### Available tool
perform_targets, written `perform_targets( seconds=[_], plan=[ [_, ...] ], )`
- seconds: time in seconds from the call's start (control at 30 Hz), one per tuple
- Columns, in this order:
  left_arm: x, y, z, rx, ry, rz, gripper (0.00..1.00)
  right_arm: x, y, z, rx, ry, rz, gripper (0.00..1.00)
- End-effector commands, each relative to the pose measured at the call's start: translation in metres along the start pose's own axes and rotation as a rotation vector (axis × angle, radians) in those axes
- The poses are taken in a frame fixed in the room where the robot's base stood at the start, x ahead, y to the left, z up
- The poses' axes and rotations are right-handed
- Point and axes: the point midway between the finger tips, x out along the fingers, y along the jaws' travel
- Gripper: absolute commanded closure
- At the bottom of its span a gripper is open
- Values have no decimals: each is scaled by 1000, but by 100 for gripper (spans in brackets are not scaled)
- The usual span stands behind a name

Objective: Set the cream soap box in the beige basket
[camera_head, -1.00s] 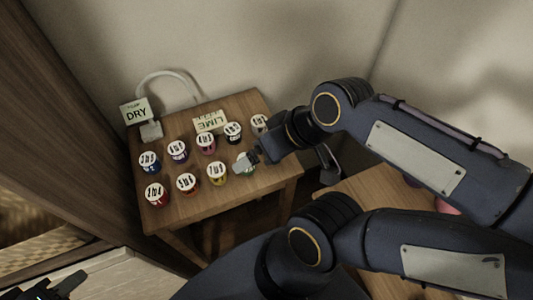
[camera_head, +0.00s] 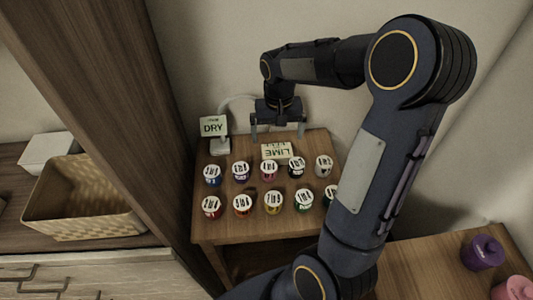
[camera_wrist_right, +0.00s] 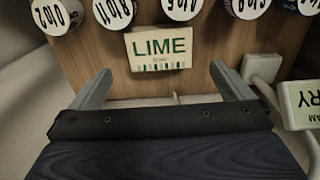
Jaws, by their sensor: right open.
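The cream soap box (camera_head: 277,152), marked LIME, lies on the small wooden table behind the rows of pots. It also shows in the right wrist view (camera_wrist_right: 160,48), just beyond the fingertips. My right gripper (camera_head: 278,134) is open and empty, pointing down at the back edge of the table behind the box. In the right wrist view its fingers (camera_wrist_right: 160,72) stand wide to either side of the box's near edge, apart from it. The beige basket (camera_head: 75,228) is woven and sits on the counter at the far left. My left gripper is out of view.
Several small lidded pots (camera_head: 273,202) stand in two rows in front of the box. A tall wooden panel (camera_head: 110,120) rises between table and basket. A white box (camera_head: 47,150) sits behind the basket.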

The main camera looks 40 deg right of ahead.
Motion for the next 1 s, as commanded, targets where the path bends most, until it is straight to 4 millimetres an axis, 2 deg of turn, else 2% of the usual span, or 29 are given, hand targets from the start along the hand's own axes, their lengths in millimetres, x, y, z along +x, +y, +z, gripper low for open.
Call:
perform_targets(
  seconds=[0.5,0.8,1.0],
  plan=[
    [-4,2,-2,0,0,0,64,67,0,5,-1,-4,0,0],
    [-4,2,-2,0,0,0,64,72,-1,4,-2,0,-2,0],
    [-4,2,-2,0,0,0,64,72,-1,4,-2,0,-2,25]
  ],
)
